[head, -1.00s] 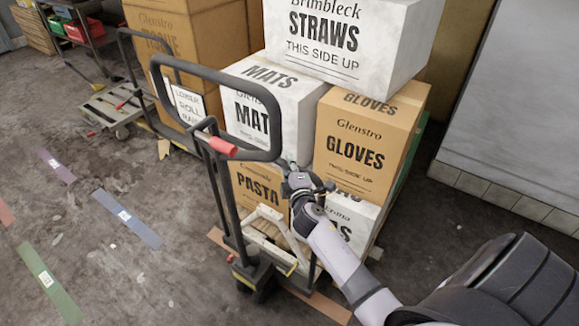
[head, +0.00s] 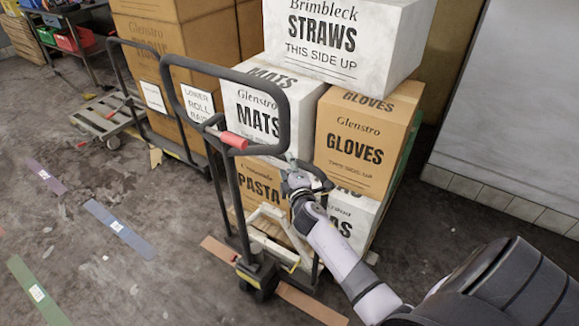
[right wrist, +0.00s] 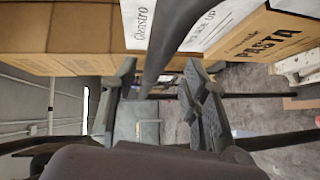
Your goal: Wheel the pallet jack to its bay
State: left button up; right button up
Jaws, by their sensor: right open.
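The pallet jack stands with its black looped handle (head: 284,115) raised at its near end, a red grip (head: 233,141) inside the loop. Its base (head: 257,274) is on the floor, under a pallet load of boxes. My right gripper (head: 308,178) is open just right of the handle, in front of the boxes. In the right wrist view, its spread fingers (right wrist: 158,85) show with a dark handle tube (right wrist: 172,40) running down between them; I cannot tell whether they touch it. My left gripper is out of view. No bay is clearly identifiable.
Stacked boxes load the jack, with a straws box (head: 345,40) on top and a gloves box (head: 365,140) below. A flat cart (head: 105,115) and brown boxes stand behind left. Floor tape, including a blue strip (head: 118,228), lies on open floor at left. A grey wall is at right.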

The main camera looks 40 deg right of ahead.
jog(key=v, duration=1.2)
jog(key=shift+f, duration=0.1)
